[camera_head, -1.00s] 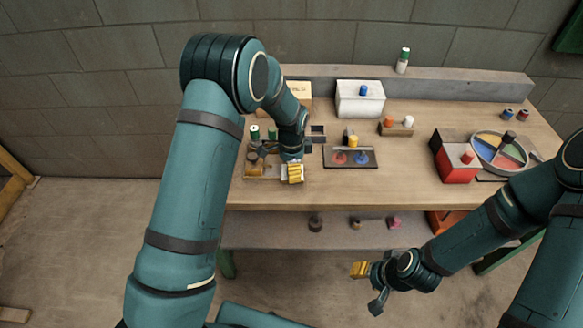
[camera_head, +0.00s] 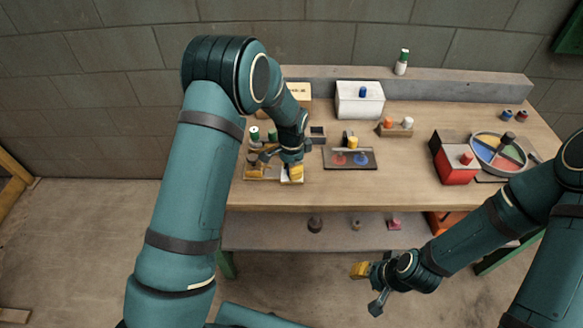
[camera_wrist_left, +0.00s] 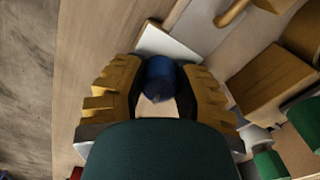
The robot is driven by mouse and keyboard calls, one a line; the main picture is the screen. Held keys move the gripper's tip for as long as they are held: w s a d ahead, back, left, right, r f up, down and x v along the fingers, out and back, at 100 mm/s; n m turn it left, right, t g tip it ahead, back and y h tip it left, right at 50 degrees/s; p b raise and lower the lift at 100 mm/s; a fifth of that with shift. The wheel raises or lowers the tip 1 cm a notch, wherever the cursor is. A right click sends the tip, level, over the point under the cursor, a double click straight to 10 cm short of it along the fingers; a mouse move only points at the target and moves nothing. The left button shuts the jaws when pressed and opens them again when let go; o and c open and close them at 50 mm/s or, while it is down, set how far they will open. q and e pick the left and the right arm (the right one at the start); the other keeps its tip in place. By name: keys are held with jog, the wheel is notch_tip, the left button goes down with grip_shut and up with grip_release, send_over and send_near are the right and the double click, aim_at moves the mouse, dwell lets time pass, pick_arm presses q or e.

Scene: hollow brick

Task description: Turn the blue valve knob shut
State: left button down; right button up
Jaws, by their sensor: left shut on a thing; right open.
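A blue knob (camera_wrist_left: 160,78) stands between the yellow ribbed fingertips of my left gripper in the left wrist view. My left gripper (camera_wrist_left: 160,95) is shut on it. A white plate (camera_wrist_left: 168,45) lies beside the knob. In the head view, my left gripper (camera_head: 294,173) is low at the table's front left, and the knob is hidden there. My right gripper (camera_head: 368,287) is open and empty, in front of the table and below its top.
A white box (camera_head: 360,107) with a blue top piece stands at the back. A red box (camera_head: 457,168) and a coloured round dial (camera_head: 497,150) are at the right. Brown wooden pieces (camera_wrist_left: 272,85) sit close beside my left gripper.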

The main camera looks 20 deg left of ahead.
pick_arm(q)
jog(key=n, duration=0.4)
jog(key=shift+n+p, duration=0.3)
jog(key=n, duration=0.3)
jog(key=shift+s+n+p, duration=0.1)
jog(key=shift+n+p, duration=0.2)
jog(key=n, duration=0.3)
jog(key=shift+f+n+p, duration=0.1)
jog(key=shift+n+p, duration=0.2)
jog(key=shift+d+n+p, duration=0.1)
jog(key=shift+n+p, duration=0.3)
jog(key=shift+n, duration=1.5)
jog(key=c, duration=0.6)
grip_release()
